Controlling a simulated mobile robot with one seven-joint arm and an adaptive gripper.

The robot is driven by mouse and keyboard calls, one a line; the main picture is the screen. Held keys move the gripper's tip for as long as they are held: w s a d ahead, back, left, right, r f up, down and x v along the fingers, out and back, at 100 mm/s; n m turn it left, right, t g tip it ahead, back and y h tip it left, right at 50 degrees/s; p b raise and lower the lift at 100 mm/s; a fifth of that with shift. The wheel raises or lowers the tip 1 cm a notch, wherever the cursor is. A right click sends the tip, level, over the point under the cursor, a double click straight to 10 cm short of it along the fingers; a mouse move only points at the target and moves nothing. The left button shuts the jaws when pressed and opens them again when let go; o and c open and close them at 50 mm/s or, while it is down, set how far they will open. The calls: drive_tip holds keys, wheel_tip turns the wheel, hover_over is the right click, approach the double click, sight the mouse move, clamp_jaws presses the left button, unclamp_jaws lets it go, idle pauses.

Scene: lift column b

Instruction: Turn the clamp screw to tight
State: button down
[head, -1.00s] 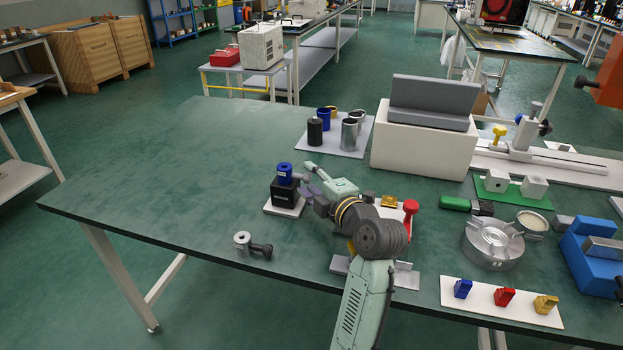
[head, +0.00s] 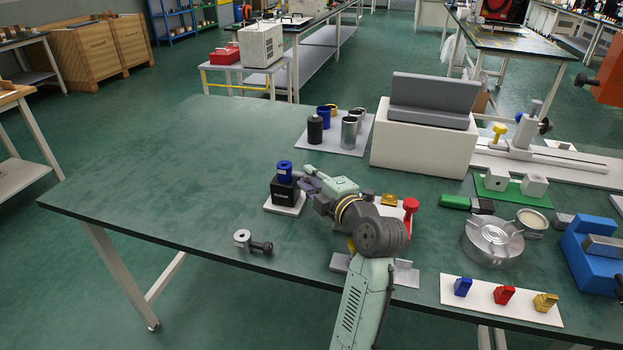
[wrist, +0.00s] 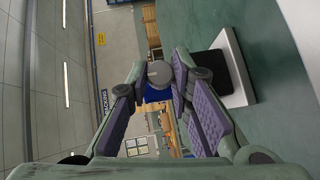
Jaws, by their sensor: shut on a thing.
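A blue clamp body (head: 285,171) sits on a black block (head: 285,190) on a white plate (head: 284,206). The clamp screw (wrist: 158,73) shows in the wrist view as a round grey end, with blue (wrist: 155,94) of the clamp behind it. My gripper (head: 302,181) is at the right side of the clamp, with its purple-padded fingers shut on the screw's head, one on each side. The black block also shows in the wrist view (wrist: 204,77), beside the right finger. In the head view the screw is hidden by my gripper, and its tightness cannot be told.
A grey collar with a black knob (head: 242,238) lies near the table's front edge. Several cylinders stand on a grey mat (head: 334,145) behind. A red-topped post (head: 410,206) stands close right of my arm. The table's left part is clear.

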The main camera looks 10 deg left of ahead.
drive_tip(key=shift+r+p, duration=0.2)
drive_tip(key=shift+p, duration=0.3)
drive_tip(key=shift+w+d+r+m+g+h+p, duration=0.1)
drive_tip(key=shift+w+m+g+h+p, duration=0.2)
drive_tip(key=shift+m+g+p, duration=2.05)
drive_tip(key=shift+w+a+f+m+g+h+p, duration=0.1)
drive_tip(key=shift+w+m+g+h+p, duration=0.35)
drive_tip(key=shift+m+g, duration=1.95)
drive_tip(key=shift+w+d+r+m+g+h+p, duration=0.15)
drive_tip(key=shift+m+g+p, duration=1.05)
drive_tip(key=shift+g, duration=2.85)
drive_tip(key=shift+n+p, duration=0.35)
drive_tip(key=shift+p, duration=0.1)
